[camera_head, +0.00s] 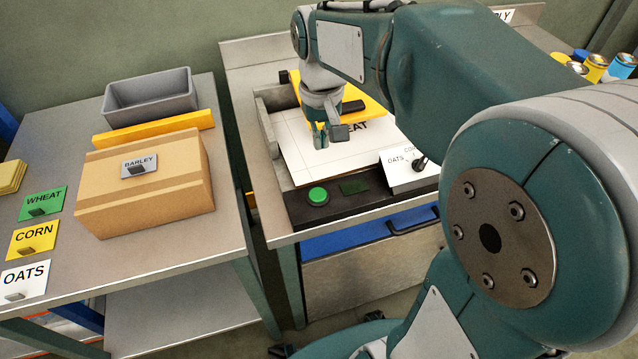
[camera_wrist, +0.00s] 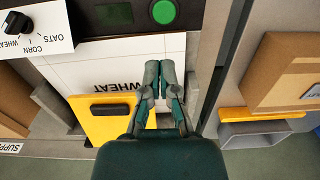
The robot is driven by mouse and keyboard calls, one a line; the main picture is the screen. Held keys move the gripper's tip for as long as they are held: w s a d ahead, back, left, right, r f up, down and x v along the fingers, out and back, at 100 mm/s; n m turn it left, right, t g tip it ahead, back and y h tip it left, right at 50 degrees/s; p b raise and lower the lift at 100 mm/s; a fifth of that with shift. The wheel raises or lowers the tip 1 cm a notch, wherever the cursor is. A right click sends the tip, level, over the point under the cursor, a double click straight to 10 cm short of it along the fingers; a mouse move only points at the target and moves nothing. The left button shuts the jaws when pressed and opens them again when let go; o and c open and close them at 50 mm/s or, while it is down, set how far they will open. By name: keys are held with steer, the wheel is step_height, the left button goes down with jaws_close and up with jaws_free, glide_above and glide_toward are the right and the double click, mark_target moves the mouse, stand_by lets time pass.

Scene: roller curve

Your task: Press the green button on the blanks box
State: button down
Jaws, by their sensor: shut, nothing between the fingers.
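The green button (camera_head: 318,195) is round and sits on the dark front panel (camera_head: 345,201) of the blanks box, at its left end. It also shows in the wrist view (camera_wrist: 163,12) near the top edge, beyond my fingertips. My gripper (camera_head: 326,138) is shut and empty. It hangs over the white WHEAT sheet (camera_head: 300,155) in the box, farther back than the button and apart from it. In the wrist view the closed fingers (camera_wrist: 159,66) point toward the button.
A selector knob (camera_head: 420,163) with OATS and CORN labels stands right of the button. A yellow piece (camera_head: 370,112) lies behind the sheet. On the left table are a cardboard box (camera_head: 150,195) labelled BARLEY, a grey bin (camera_head: 150,98) and label cards (camera_head: 42,204).

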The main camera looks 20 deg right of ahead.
mark_target(317, 194)
steer(key=f, duration=1.3)
steer(key=shift+a+f, duration=0.1)
steer(key=shift+a, duration=0.2)
steer(key=shift+a+f, duration=0.1)
steer(key=shift+a, duration=0.05)
steer(key=shift+f, duration=0.6)
steer(key=shift+s+f, duration=0.25)
steer(key=shift+f, duration=0.2)
steer(key=shift+r, duration=0.1)
steer(key=shift+w+r, duration=0.15)
steer(key=shift+r, duration=0.2)
step_height(317, 194, up, 14)
steer(key=shift+w, duration=0.25)
